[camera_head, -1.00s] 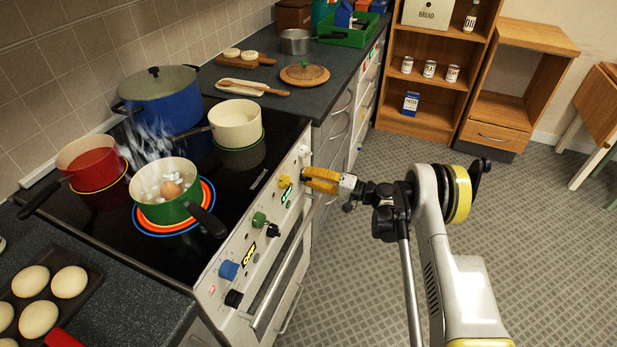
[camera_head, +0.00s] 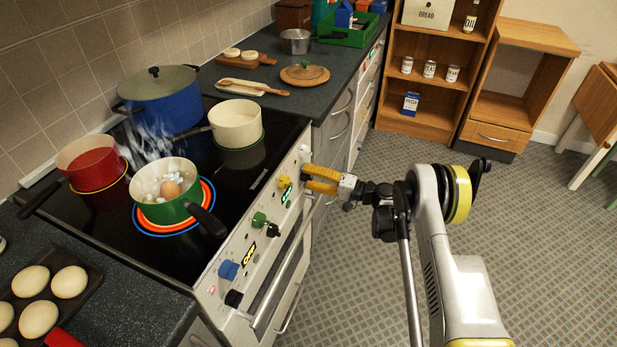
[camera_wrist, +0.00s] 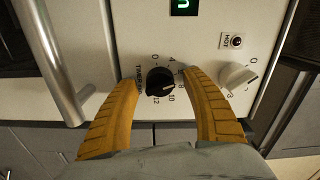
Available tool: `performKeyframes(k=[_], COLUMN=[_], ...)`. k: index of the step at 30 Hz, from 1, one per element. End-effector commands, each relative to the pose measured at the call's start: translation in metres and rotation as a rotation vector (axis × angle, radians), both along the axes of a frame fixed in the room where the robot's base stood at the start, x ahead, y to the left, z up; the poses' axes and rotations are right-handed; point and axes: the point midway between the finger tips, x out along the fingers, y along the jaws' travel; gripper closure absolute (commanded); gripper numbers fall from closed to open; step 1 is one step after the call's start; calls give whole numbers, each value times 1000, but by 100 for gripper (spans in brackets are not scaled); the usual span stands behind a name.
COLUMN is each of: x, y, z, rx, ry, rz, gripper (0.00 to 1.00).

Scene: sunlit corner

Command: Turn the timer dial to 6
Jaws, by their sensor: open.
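The black timer dial (camera_wrist: 160,82) is on the stove's white front panel (camera_wrist: 125,20) in the wrist view. The word TIMER and a ring of numbers are printed around it. My gripper (camera_wrist: 161,73) is open, with one yellow finger on each side of the dial. Small gaps seem to show between the fingers and the dial; contact is unclear. The dial's exact setting is too small to read surely. In the head view my gripper (camera_head: 308,179) is at the panel's far end and hides the dial.
A white knob (camera_wrist: 238,78) sits close to the right finger. A metal handle bar (camera_wrist: 52,60) stands out at left. A green-lit display (camera_wrist: 185,5) is above. A steaming green pot (camera_head: 165,205) and other pots stand on the hob. The floor at right is clear.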

Motion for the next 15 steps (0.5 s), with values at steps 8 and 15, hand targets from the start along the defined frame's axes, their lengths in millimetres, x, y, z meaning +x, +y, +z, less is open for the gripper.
performKeyframes(k=[8, 15], x=[-11, -29], y=[-34, -84], z=[0, 0], rx=[0, 0], ry=[0, 0], rz=[-3, -4], gripper=[44, 44])
